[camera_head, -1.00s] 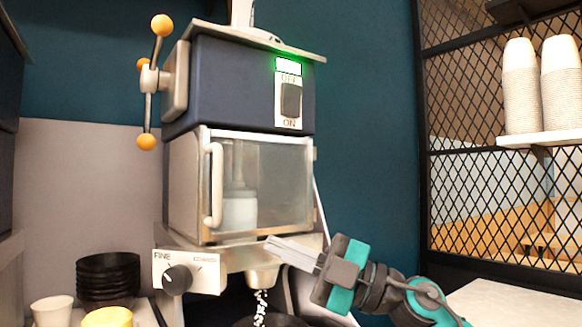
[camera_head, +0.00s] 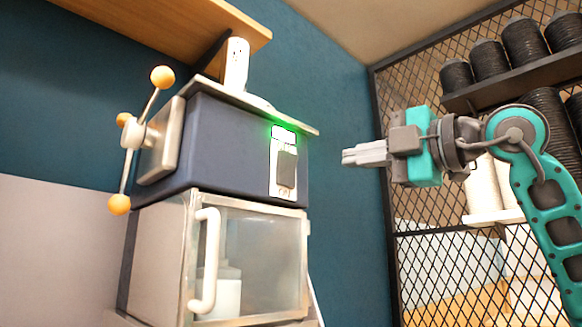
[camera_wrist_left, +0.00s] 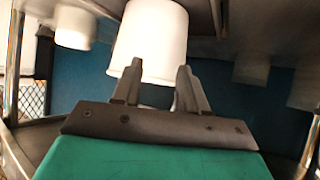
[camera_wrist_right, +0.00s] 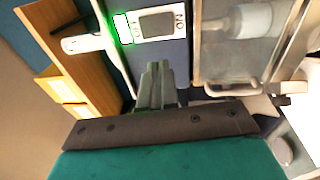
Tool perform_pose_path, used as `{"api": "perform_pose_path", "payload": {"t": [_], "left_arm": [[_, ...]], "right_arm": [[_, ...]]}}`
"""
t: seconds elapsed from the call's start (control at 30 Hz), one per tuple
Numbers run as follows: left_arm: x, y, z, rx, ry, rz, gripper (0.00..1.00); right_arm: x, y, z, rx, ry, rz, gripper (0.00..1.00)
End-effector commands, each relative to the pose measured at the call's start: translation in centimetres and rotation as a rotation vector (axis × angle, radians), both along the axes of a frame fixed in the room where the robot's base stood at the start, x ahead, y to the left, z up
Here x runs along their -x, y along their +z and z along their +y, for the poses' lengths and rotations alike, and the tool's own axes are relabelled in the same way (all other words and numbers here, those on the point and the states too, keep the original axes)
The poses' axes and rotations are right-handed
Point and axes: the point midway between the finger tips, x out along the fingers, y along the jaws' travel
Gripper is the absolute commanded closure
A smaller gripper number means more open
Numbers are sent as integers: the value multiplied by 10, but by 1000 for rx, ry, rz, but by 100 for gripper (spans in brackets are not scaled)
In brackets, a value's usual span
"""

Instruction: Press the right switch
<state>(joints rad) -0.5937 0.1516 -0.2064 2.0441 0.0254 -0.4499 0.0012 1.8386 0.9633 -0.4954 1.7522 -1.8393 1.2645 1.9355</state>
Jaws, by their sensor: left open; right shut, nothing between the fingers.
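The right switch (camera_head: 287,167) is a dark rocker on a white plate on the front of the blue machine box (camera_head: 235,150). A green light glows above it. In the right wrist view the switch (camera_wrist_right: 158,23) lies beyond the fingertips, near the top, with "ON" lettering beside it. My right gripper (camera_head: 346,157) is shut and empty, to the right of the switch at about its height and apart from it. My left gripper (camera_wrist_left: 158,85) is open in the left wrist view, with a white cup (camera_wrist_left: 150,45) beyond its fingertips. The left gripper is outside the head view.
A glass-fronted chamber (camera_head: 250,262) with a white handle sits below the box. A lever with orange knobs (camera_head: 162,77) is on its left side. A wooden shelf (camera_head: 170,20) hangs above. A black mesh partition (camera_head: 430,260) stands at the right.

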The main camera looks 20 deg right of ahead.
Motion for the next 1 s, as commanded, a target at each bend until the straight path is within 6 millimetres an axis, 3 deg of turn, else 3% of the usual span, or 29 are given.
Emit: {"api": "perform_pose_path", "payload": {"t": [0.2, 0.57, 0.77, 1.0], "left_arm": [[-1, -1, 0, 1, -1, -2, 57], [2, -2, -1, 2, -1, 5, 57], [5, -1, 0, 1, 0, 11, 57], [5, 6, 3, -4, 8, 6, 57]], "right_arm": [[16, 13, -19, -37, -72, -18, 100], [14, 14, -18, -37, -71, -18, 100], [-6, 17, -10, -35, -68, -15, 100], [-54, 25, 6, -36, -69, -14, 100]]}}
